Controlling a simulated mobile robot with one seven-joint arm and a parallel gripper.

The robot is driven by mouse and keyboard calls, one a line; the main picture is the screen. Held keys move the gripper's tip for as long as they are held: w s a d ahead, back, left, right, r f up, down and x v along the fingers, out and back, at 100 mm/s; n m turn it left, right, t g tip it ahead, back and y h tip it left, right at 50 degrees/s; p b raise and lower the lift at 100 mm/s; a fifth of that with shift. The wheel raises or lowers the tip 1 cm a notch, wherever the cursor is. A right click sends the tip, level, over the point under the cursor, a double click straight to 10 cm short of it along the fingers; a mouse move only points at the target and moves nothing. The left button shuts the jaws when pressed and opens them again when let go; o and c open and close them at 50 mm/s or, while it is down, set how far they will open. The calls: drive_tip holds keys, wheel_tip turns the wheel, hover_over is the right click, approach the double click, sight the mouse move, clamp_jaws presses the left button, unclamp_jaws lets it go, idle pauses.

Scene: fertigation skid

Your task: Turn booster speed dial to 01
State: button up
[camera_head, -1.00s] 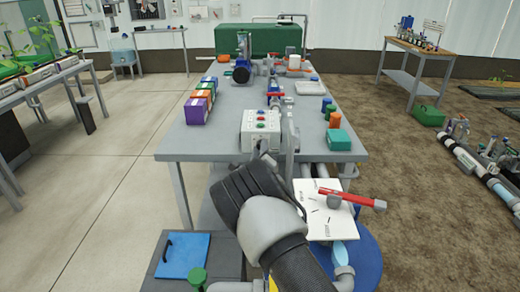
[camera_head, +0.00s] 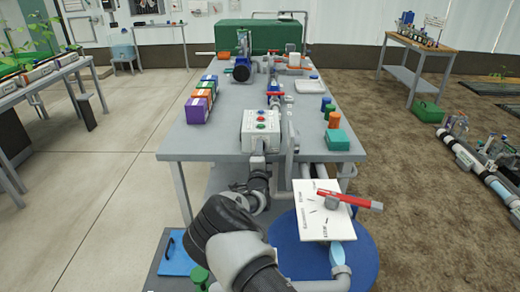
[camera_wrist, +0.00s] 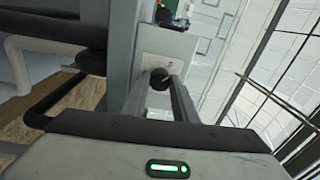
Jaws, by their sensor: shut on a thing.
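A small black round knob (camera_wrist: 159,78), which I take for the booster speed dial, sits on a light grey box face in the wrist view. My gripper (camera_wrist: 161,88) has its two grey fingers on either side of it, shut on it. Its scale and setting are too small to read. The dial is hidden in that view.
The grey bench (camera_head: 225,135) carries coloured boxes (camera_head: 201,103) at left and a teal box (camera_head: 337,140) at right. A white panel with a red lever (camera_head: 350,199) stands right of my arm, above a blue round drum (camera_head: 365,245). Pipes run under the bench front.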

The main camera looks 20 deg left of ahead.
drive_tip(key=shift+n, duration=0.6)
drive_tip(key=o, duration=1)
drive_tip(key=shift+o, duration=0.2)
drive_tip(key=p+v, duration=0.3)
drive_tip(key=v, duration=0.9)
